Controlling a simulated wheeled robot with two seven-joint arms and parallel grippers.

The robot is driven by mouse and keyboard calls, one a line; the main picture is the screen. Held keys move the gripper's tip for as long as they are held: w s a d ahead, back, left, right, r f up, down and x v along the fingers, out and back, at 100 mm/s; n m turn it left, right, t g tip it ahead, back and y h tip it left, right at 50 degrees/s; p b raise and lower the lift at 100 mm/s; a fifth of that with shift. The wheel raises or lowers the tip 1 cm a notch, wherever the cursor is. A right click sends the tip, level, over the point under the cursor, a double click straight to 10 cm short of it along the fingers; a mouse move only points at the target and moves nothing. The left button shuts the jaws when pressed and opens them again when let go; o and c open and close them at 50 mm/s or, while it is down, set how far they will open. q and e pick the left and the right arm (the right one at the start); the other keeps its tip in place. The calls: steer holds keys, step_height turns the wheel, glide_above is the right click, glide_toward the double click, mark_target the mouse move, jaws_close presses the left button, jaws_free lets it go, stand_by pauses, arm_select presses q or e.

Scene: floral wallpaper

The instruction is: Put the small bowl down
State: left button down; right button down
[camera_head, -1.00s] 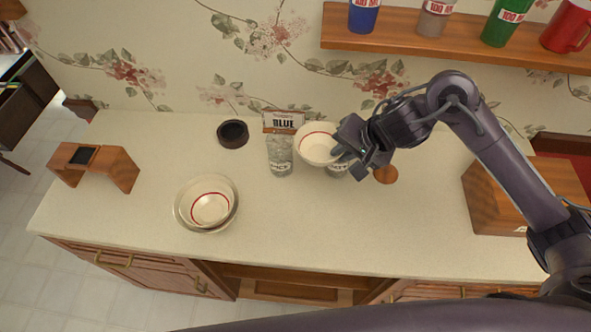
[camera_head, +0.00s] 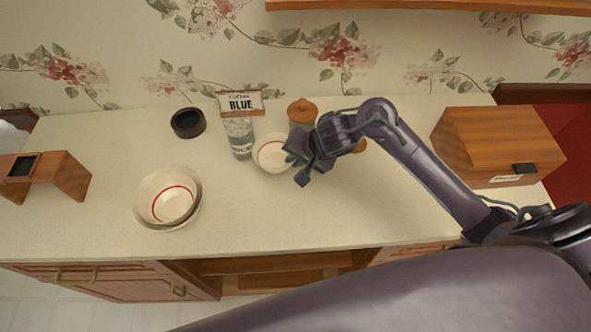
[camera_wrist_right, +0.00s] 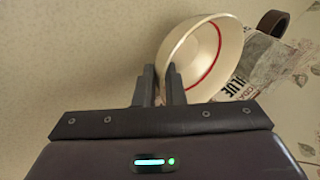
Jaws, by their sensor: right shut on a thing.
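The small bowl (camera_head: 272,153) is cream with a red ring inside. My right gripper (camera_head: 294,160) is shut on its right rim in the head view. In the right wrist view the fingers (camera_wrist_right: 159,88) of my right gripper pinch the wall of the small bowl (camera_wrist_right: 203,57), which is tilted there. Whether the bowl's base touches the counter (camera_head: 240,215) is hard to tell. A second red-ringed bowl (camera_head: 173,204) sits inside a larger bowl (camera_head: 143,192) on the counter at left. My left gripper is out of view.
A clear jar (camera_head: 239,138) with a BLUE sign (camera_head: 241,102) stands just left of the held bowl. A wooden-lidded jar (camera_head: 302,112) is behind it. A dark round dish (camera_head: 188,123), a wooden stand (camera_head: 62,175) and a wooden box (camera_head: 497,145) also stand here. The front middle counter is clear.

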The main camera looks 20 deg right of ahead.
mark_target(288, 173)
step_height(288, 173, down, 4)
steer(key=shift+f+b, duration=0.1)
steer(key=shift+b, duration=0.45)
steer(key=c, duration=1.5)
jaws_free()
